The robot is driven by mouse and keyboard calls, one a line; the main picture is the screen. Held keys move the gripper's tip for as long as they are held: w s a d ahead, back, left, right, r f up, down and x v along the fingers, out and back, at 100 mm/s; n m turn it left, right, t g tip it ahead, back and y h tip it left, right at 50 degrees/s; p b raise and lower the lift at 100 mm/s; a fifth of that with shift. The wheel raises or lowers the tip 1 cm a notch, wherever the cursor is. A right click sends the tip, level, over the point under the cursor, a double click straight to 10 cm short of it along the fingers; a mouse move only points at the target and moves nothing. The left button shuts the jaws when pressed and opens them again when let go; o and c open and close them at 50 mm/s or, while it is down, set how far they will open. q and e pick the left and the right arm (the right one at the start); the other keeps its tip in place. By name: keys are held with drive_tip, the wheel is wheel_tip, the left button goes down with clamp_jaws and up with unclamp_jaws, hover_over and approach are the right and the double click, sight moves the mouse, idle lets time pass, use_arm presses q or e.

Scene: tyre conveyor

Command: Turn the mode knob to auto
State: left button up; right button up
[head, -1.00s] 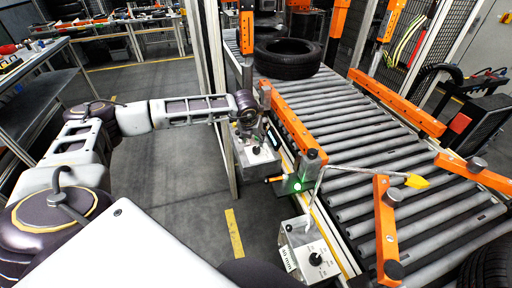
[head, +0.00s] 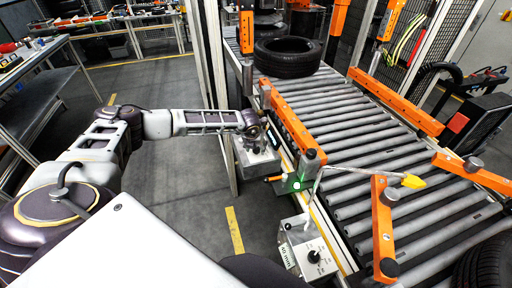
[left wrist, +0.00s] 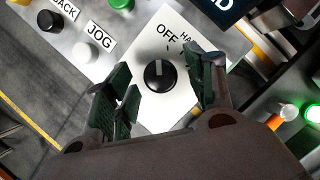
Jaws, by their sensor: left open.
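The mode knob (left wrist: 160,76) is a round black knob with a light pointer line, on a white plate marked OFF and a partly hidden "HA…" label. Its line points up toward the OFF side in the left wrist view. No AUTO label can be read. My left gripper (left wrist: 160,85) is open, with green-padded fingers on both sides of the knob, apart from it as far as I can tell. In the head view my left gripper (head: 254,138) is at the far control box (head: 260,162), partly covering it. My right gripper is not in view.
The panel also holds a black button (left wrist: 50,20), a white JOG button (left wrist: 80,53) and a green button (left wrist: 121,3). A roller conveyor (head: 350,130) with orange rails carries a tyre (head: 288,56). A nearer control box (head: 308,250) has another black knob.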

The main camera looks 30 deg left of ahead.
use_arm(q)
drive_tip(key=shift+f, duration=0.15)
drive_tip(key=shift+c, duration=0.4)
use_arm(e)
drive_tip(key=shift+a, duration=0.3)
use_arm(q)
drive_tip(key=c, duration=1)
drive_tip(key=shift+o, duration=0.2)
